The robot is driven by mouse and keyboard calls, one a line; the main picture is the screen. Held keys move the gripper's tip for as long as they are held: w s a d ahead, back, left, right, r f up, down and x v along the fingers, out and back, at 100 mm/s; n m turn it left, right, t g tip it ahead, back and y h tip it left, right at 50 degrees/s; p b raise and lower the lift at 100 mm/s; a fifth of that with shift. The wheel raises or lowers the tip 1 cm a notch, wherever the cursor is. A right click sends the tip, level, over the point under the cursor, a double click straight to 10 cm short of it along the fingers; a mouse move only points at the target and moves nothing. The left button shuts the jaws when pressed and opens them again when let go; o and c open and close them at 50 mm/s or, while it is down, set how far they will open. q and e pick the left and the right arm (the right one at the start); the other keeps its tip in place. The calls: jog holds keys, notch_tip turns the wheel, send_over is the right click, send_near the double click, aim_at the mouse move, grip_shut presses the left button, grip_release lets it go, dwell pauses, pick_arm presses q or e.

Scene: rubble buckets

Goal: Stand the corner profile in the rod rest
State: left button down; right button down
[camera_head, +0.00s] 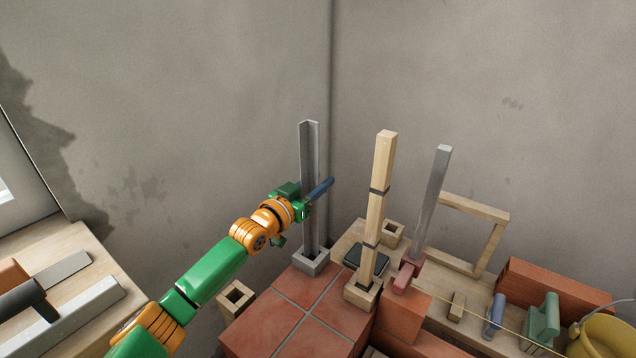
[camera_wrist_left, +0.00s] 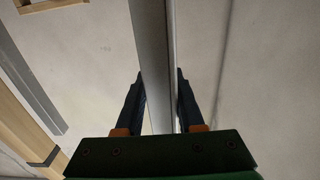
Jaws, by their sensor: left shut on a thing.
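The corner profile (camera_head: 309,145) is a tall grey angled metal strip, standing about upright near the room corner. My left gripper (camera_head: 314,194) is shut on it around mid-height. The left wrist view shows the profile (camera_wrist_left: 154,45) running between the two dark fingers (camera_wrist_left: 160,88). Below it, a grey square socket, seemingly the rod rest (camera_head: 312,265), sits on the back corner of the red tiled surface. The profile's lower end meets the socket's opening; how deep it sits is hidden by the rim. My right gripper is not in view.
Just right, a banded wooden post (camera_head: 382,165) stands in a wooden socket (camera_head: 362,292), and a grey bar (camera_head: 432,200) leans in a reddish holder (camera_head: 406,276). Bricks (camera_head: 560,295), a wooden frame (camera_head: 475,212) and a yellow bucket (camera_head: 606,338) lie farther right. The front red tiles (camera_head: 275,325) are clear.

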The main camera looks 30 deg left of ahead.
aim_at(318, 162)
pick_arm(q)
jog(key=shift+r+p, duration=2.2)
jog(key=shift+r, duration=0.5)
jog(key=shift+f, duration=0.1)
